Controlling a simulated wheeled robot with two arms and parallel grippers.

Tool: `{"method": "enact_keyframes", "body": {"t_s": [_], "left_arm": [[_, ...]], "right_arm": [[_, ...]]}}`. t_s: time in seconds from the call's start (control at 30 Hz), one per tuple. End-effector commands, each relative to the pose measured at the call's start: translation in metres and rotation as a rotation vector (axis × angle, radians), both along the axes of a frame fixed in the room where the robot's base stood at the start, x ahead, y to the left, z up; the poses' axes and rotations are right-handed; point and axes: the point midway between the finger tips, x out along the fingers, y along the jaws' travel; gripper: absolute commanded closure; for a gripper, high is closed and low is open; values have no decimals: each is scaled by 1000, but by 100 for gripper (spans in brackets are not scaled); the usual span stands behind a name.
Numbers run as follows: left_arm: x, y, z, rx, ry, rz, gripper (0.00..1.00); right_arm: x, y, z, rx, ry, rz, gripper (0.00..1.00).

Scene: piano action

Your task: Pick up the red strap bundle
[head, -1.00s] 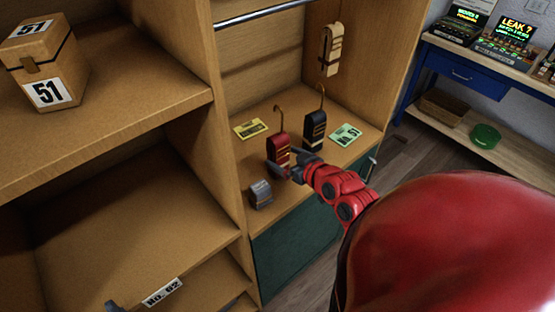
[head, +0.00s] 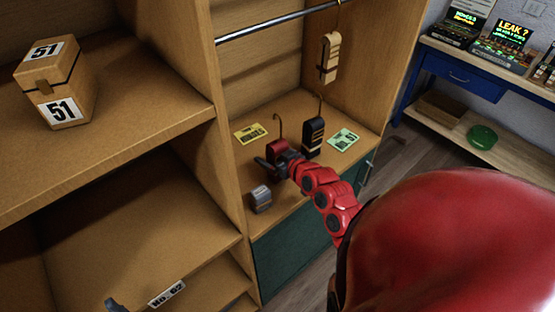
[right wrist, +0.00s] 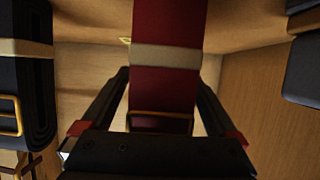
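In the right wrist view, the red strap (right wrist: 165,85) with a pale band and a brass buckle stands between the two fingers (right wrist: 164,90). The fingers are apart, with narrow gaps beside the lower strap; contact at the tips is unclear. A grey tip at the bottom left may be my left gripper (head: 114,304); its state does not show.
A grey bundle (head: 260,199) sits near the shelf's front edge. Yellow (head: 250,133) and green (head: 343,138) cards lie on the shelf. A box marked 51 (head: 55,80) stands left.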

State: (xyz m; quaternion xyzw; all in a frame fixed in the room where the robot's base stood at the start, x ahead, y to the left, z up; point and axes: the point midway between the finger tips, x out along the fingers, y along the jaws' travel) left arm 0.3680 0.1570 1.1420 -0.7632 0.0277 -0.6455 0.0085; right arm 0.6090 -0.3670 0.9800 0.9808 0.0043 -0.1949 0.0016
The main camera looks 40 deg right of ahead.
Motion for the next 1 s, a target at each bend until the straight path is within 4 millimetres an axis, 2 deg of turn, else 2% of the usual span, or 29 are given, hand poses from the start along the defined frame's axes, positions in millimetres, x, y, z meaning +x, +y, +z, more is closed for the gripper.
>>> {"method": "enact_keyframes", "body": {"t_s": [0.03, 0.07, 0.5, 0.8, 1.0], "left_arm": [[0, 0, 0, 0, 0, 0, 0], [0, 0, 0, 0, 0, 0, 0], [0, 0, 0, 0, 0, 0, 0], [0, 0, -1, 0, 0, 0, 0], [0, 0, -9, 0, 0, 0, 0]], "right_arm": [[0, 0, 0, 0, 0, 0, 17], [0, 0, 0, 0, 0, 0, 22], [0, 0, 0, 1, 0, 0, 100], [0, 0, 1, 1, -1, 0, 100], [0, 0, 12, -1, -2, 1, 100]]}}
